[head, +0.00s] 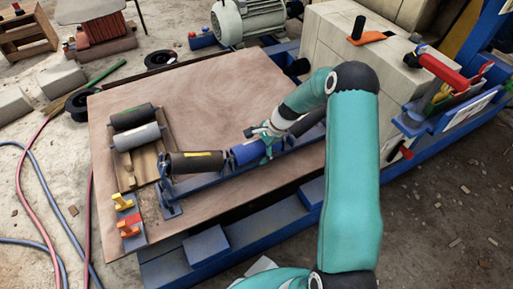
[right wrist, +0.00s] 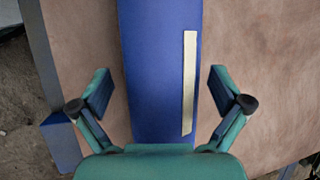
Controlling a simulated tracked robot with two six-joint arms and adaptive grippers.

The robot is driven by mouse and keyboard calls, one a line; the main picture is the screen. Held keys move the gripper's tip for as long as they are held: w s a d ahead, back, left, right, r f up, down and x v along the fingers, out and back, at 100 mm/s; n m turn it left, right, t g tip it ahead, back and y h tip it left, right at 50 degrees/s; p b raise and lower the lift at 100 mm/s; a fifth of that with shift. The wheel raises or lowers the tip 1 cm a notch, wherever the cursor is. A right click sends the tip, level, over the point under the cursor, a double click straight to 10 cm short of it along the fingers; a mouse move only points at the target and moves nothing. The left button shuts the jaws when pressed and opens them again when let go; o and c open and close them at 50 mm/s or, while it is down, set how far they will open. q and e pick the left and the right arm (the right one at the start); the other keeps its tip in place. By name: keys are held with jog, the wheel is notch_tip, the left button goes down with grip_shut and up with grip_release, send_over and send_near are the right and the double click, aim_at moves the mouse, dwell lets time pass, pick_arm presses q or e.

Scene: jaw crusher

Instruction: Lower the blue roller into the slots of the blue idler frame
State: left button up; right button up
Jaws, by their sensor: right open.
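The blue roller (head: 243,153) lies lengthwise along the blue idler frame (head: 208,181), in line between a dark roller (head: 195,161) on its left and another dark roller at its right. Its ends are partly hidden, so I cannot tell whether they sit fully in the slots. My right gripper (head: 265,143) is at the roller's right part. In the right wrist view, the blue roller (right wrist: 150,70) with a cream strip runs between the spread fingers of my right gripper (right wrist: 158,80), with gaps on both sides. My left gripper is not in view.
A wooden cradle (head: 146,166) holds a black roller (head: 131,116) and a grey roller (head: 137,136) at the left of the board (head: 215,100). Yellow and red-orange pieces (head: 129,224) stand at the board's front left. The board behind the frame is clear.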

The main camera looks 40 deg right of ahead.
jog(key=v, duration=1.2)
jog(key=shift+d, duration=0.1)
jog(key=shift+s, duration=0.1)
